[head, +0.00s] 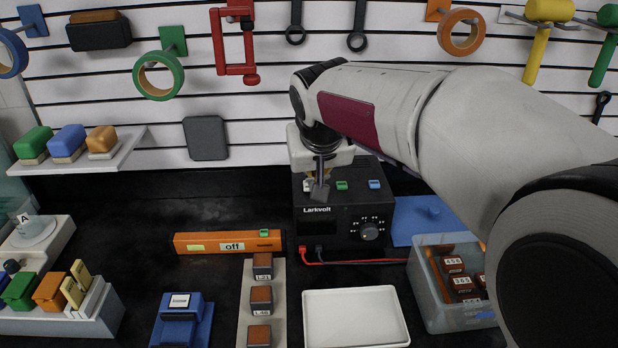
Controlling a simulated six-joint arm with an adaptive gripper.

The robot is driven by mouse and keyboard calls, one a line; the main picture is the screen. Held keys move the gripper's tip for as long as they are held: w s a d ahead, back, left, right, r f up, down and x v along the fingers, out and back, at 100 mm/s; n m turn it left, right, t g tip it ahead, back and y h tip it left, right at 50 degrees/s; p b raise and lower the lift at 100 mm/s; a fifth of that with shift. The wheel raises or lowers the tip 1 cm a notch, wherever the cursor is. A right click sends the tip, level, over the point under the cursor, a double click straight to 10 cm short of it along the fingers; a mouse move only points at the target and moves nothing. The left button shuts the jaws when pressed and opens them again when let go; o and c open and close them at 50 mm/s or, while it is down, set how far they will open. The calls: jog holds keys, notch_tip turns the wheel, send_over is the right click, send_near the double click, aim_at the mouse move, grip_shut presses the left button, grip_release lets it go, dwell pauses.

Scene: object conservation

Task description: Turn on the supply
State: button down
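The black supply (340,247), labelled "Larkvolt", stands on the dark bench near the middle. A green button (342,185) and a blue button (375,184) show on its top. A grey dial (369,231) is on its front, and the small display (317,227) is dark. Red and black leads are at its lower front. My gripper (319,190) points down over the top left of the supply, left of the green button. Its fingertips look close together, but their opening and any contact are unclear. The gripper hides part of the supply's top left.
An orange bar (210,247) reading "off" lies left of the supply. A white tray (355,341), a strip with brown blocks (281,290) and a blue device (181,322) are in front. A clear bin (436,315) stands right. Tools hang behind.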

jog(key=w+r+m+t, duration=0.1)
jog(key=w+r, duration=0.3)
jog(key=shift+a+r, duration=0.25)
jog(key=shift+r, duration=0.15)
jog(key=shift+w+f, duration=0.1)
jog(key=shift+w, duration=0.05)
jog(key=x, duration=0.9)
jog(key=shift+w+f, duration=0.2)
jog(key=shift+w, duration=0.1)
jog(key=shift+f, duration=0.95)
jog(key=shift+s+f, duration=0.15)
jog(key=shift+f, duration=0.9)
jog(key=shift+f, duration=0.1)
jog(key=shift+s+f, duration=0.25)
jog(key=shift+f, duration=0.3)
jog(key=shift+r, duration=0.2)
